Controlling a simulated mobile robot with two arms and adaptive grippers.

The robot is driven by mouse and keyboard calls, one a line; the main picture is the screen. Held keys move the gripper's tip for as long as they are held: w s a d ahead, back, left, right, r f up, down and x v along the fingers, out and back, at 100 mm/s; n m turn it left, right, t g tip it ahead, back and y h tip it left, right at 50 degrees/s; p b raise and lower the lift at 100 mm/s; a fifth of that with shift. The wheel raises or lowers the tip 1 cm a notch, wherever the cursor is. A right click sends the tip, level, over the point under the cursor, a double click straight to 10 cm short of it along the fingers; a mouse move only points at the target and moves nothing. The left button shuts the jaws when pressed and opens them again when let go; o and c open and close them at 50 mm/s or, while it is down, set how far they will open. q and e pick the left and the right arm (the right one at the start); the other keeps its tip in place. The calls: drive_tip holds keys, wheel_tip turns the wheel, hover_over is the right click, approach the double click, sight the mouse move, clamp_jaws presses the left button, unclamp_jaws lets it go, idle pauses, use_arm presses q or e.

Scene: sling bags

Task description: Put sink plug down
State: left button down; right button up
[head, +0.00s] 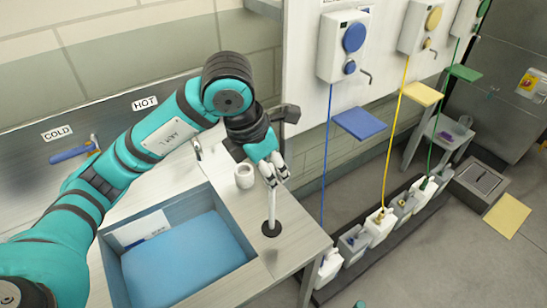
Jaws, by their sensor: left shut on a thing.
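The sink plug (271,226) is a dark round disc with a pale upright stem. It is at the right end of the counter, to the right of the sink basin (176,250). My left gripper (271,181) is above it, shut on the upper part of the stem. The plug is upright, and its disc appears at or just above the counter top; I cannot tell if it touches. The basin holds blue water. My right gripper is not in view.
A white cup (244,176) stands on the counter just left of my left gripper. A tap (197,148) is behind the basin. The counter (292,247) is clear around the plug.

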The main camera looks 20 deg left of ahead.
use_arm(q)
drive_tip(key=w+a+f+p, duration=0.1)
drive_tip(key=w+f+p, duration=0.2)
drive_tip(key=w, duration=0.3)
drive_tip(key=shift+x, duration=0.8)
drive_tip(key=c, duration=1.4)
unclamp_jaws()
drive_tip(key=shift+a, duration=0.15)
drive_tip(key=shift+c, duration=0.2)
drive_tip(key=o, duration=0.4)
drive_tip(key=shift+o, duration=0.2)
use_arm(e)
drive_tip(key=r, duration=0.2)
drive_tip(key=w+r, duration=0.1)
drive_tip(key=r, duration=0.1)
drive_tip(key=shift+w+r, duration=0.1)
